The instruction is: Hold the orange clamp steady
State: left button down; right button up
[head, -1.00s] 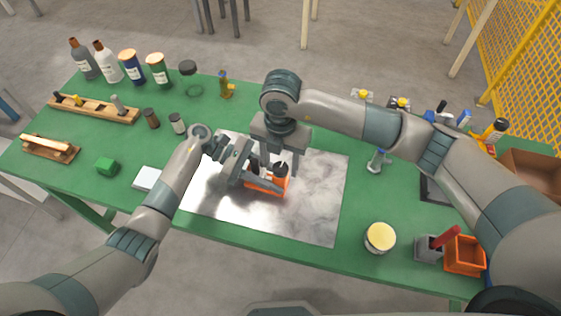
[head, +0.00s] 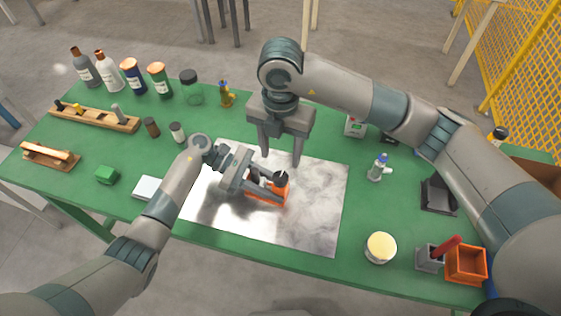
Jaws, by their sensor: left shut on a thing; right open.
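The orange clamp (head: 268,197) lies on the metal sheet (head: 310,222) in the middle of the table, with a dark round part (head: 281,179) standing at its right end. My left gripper (head: 254,184) comes in from the left, low over the sheet, and is shut on the clamp; its fingers hide part of the clamp's left side. My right gripper (head: 279,160) is open and empty, pointing down above and behind the clamp, apart from it.
Bottles (head: 107,70) and jars stand at the back left. A wooden rack (head: 95,118), a green block (head: 107,175) and a white block (head: 147,187) lie left. A yellow-lidded jar (head: 381,247) and an orange bin (head: 466,264) stand front right. The sheet's right part is clear.

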notch_tip(320, 180, up, 3)
jog(key=shift+r, duration=0.15)
dwell(0.3)
pick_arm(q)
jog(key=c, duration=1.2)
grip_release()
jog(key=v, duration=1.2)
